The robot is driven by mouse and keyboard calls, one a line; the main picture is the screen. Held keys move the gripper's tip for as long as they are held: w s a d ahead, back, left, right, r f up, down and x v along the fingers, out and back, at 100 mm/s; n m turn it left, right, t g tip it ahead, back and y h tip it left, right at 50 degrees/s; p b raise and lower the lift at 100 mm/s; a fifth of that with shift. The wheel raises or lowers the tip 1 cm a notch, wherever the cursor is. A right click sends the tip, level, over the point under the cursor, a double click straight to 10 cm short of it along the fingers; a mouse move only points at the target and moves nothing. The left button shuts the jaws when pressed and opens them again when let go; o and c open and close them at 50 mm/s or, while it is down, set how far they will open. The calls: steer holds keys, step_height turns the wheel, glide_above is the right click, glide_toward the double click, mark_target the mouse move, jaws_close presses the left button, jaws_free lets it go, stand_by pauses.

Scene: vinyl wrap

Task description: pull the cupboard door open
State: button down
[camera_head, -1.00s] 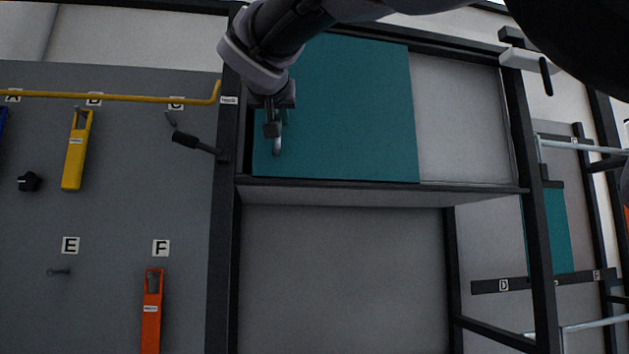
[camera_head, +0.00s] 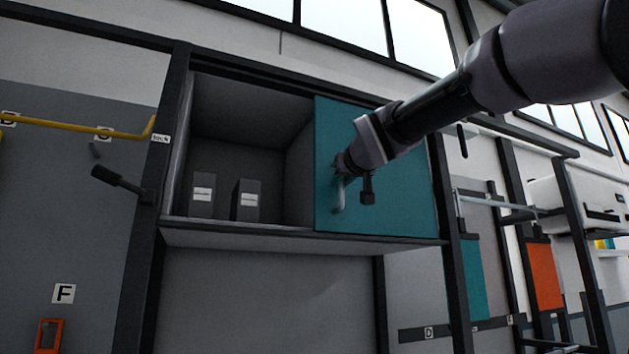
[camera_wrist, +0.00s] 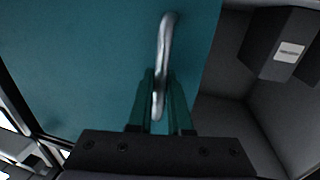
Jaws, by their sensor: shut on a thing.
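The teal cupboard door (camera_head: 405,205) covers the right part of the wall cupboard (camera_head: 300,238). The left part stands open, with its dark inside in view. The door lies flat along the front, like a sliding panel. Its metal bar handle (camera_head: 338,198) is near the door's left edge. My gripper (camera_head: 342,170) is at this handle. In the wrist view my gripper's green fingers (camera_wrist: 160,95) are closed around the handle (camera_wrist: 167,35), with the teal door (camera_wrist: 75,60) behind.
Two dark labelled boxes (camera_head: 202,196) (camera_head: 247,200) stand on the cupboard floor at the left. A black lever (camera_head: 115,182) juts out beside the left post. A yellow rail (camera_head: 75,124) runs along the grey wall panel. Below the cupboard is an open bay (camera_head: 265,290).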

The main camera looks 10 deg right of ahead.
steer(key=shift+w+d, duration=0.15)
steer(key=shift+d, duration=0.45)
steer(key=shift+w+d, duration=0.15)
steer(key=shift+d, duration=0.4)
steer(key=c, duration=0.8)
jaws_free()
steer(key=shift+d, duration=0.2)
steer(key=shift+c, duration=0.2)
steer(key=shift+a, duration=0.15)
steer(key=s, duration=1)
steer(key=shift+s+d, duration=0.25)
steer(key=shift+s, duration=0.15)
